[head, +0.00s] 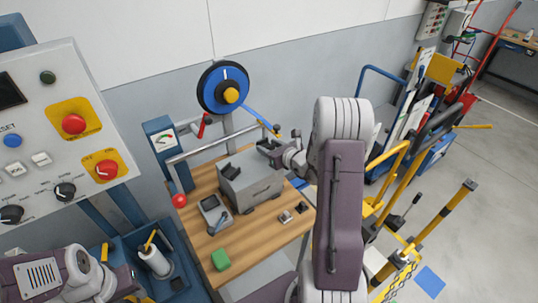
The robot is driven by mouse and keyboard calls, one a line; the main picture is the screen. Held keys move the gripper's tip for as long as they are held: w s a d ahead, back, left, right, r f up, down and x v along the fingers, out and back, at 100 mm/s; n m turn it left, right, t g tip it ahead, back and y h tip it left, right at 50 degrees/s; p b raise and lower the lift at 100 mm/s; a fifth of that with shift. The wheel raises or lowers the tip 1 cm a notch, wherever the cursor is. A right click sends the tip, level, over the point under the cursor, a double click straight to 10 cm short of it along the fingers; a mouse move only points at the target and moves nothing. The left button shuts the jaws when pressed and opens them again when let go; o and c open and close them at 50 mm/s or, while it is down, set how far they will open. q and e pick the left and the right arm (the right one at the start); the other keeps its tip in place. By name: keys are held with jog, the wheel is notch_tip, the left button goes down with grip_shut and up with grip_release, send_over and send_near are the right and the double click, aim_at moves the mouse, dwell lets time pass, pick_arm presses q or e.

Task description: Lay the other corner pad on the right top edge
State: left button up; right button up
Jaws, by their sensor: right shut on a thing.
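A grey box (252,190) stands on a wooden-topped bench (262,232). A dark corner pad (231,170) lies along its left top edge. My right gripper (265,147) is over the far right part of the box top, shut on the other corner pad. That pad is small and dark and hard to tell from the fingers; I cannot tell whether it touches the edge. My left arm shows at the lower left; its gripper (120,283) is too unclear to tell open from shut.
A blue strap reel (223,88) stands behind the box, its blue strap hanging near my right gripper. A small device (215,213), a green block (220,259) and metal pieces (286,217) lie on the bench.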

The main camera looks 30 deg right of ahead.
notch_tip(320, 180, down, 4)
jog(key=shift+r, duration=0.1)
jog(key=shift+w, duration=0.1)
jog(key=shift+f, duration=0.35)
jog(key=o, duration=1.3)
